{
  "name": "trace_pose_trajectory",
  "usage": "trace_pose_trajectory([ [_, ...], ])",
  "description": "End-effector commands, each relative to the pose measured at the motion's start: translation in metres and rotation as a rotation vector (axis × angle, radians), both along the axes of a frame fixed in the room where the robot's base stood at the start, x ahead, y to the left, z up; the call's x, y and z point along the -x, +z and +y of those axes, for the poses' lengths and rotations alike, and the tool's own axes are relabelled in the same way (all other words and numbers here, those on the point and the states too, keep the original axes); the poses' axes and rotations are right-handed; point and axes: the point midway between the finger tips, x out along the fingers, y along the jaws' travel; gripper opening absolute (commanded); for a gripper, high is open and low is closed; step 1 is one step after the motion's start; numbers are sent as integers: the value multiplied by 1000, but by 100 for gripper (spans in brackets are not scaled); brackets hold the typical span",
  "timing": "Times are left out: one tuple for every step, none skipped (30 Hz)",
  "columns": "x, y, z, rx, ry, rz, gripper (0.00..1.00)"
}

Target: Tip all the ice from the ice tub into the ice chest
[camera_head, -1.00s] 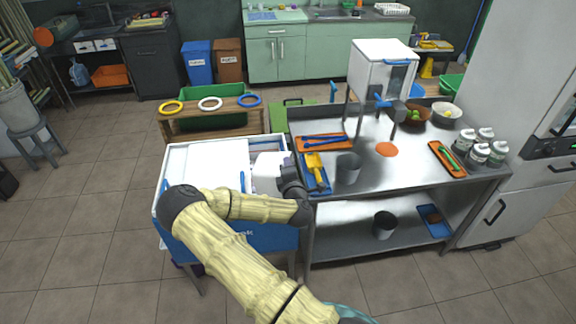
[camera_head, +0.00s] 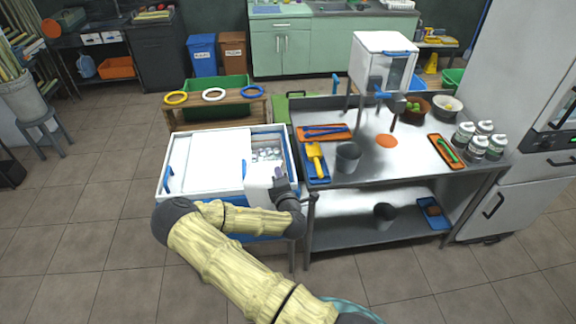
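The ice chest (camera_head: 205,155) is a white-topped blue box at centre left. Its right part is open, and pale ice pieces (camera_head: 267,151) show inside. My gripper (camera_head: 279,187) is at the chest's front right, with its fingers at the right side of the white ice tub (camera_head: 258,184) and seemingly closed on its wall. The tub is over the front of the opening. Its inside is hidden from this view, so I cannot tell whether ice is left in it or how far it is tilted.
A steel table (camera_head: 365,167) stands close on the right, with a yellow scoop (camera_head: 314,156) on a blue tray and a grey metal cup (camera_head: 347,157) near its left edge. A wooden rack with coloured rings (camera_head: 213,95) stands behind the chest.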

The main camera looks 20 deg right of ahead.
Motion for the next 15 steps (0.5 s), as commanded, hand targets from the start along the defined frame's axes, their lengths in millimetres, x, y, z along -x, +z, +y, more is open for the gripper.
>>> trace_pose_trajectory([
  [3,-6,9,0,16,3,0],
  [6,-10,15,-1,24,2,0],
  [9,-15,22,-2,38,3,0],
  [12,-20,28,-1,49,3,0],
  [15,-24,35,-2,60,4,0],
  [20,-30,44,-2,78,3,0],
  [25,-36,52,-1,92,5,0],
  [29,-41,60,0,106,4,0],
  [37,-49,70,2,128,6,0],
  [42,-54,78,4,143,5,0],
  [48,-59,85,7,158,6,0],
  [54,-63,92,9,175,5,0],
  [58,-66,97,11,184,5,0],
  [62,-68,100,12,193,3,0],
  [65,-70,104,13,201,2,0],
])
